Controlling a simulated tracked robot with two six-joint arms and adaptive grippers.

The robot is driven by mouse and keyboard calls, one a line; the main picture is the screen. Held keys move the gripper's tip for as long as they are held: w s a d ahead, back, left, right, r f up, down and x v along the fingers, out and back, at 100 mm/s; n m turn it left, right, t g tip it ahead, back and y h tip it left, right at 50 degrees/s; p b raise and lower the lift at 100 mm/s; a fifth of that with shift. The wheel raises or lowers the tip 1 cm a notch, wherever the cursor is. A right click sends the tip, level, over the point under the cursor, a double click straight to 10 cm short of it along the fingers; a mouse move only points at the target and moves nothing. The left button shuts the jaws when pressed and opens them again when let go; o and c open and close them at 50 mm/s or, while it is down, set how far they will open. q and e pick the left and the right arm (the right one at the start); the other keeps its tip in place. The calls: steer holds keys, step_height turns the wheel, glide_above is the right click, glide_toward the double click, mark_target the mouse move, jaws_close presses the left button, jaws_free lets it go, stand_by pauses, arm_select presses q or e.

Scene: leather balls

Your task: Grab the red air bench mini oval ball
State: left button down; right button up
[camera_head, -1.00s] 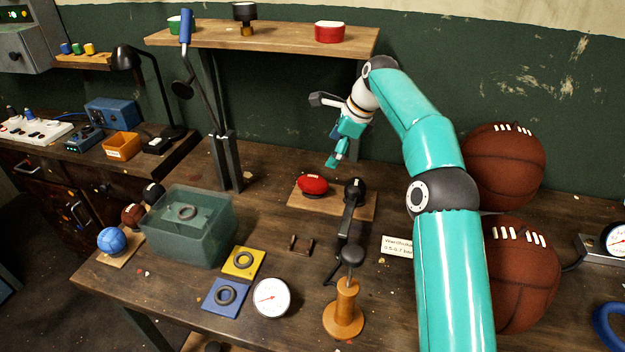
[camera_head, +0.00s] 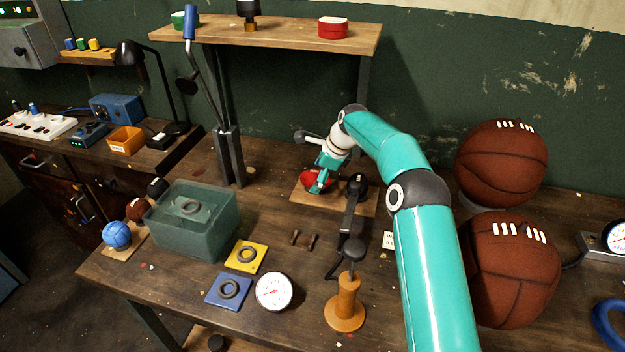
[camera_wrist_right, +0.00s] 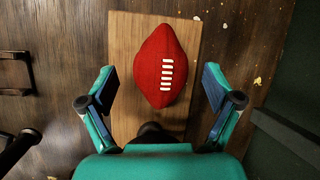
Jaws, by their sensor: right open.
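The red mini oval ball (camera_head: 309,179) lies on a small wooden board (camera_head: 334,198) under the shelf. In the head view my right gripper (camera_head: 321,183) is in front of it and hides part of it. In the right wrist view the whole ball (camera_wrist_right: 160,66) shows, with white laces, lying lengthwise on the board (camera_wrist_right: 124,60). My right gripper (camera_wrist_right: 158,88) is open there, one finger on each side of the ball's near part, with gaps between the fingers and the ball. My left gripper is not in view.
A black air bench device (camera_head: 350,210) stands just right of the ball. Two large brown balls (camera_head: 503,165) sit at the right. A translucent bin (camera_head: 195,235) stands at the left. The wooden shelf (camera_head: 270,38) overhangs the back.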

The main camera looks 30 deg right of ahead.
steer(key=shift+x, duration=1.15)
steer(key=c, duration=1.3)
steer(key=shift+r, duration=0.1)
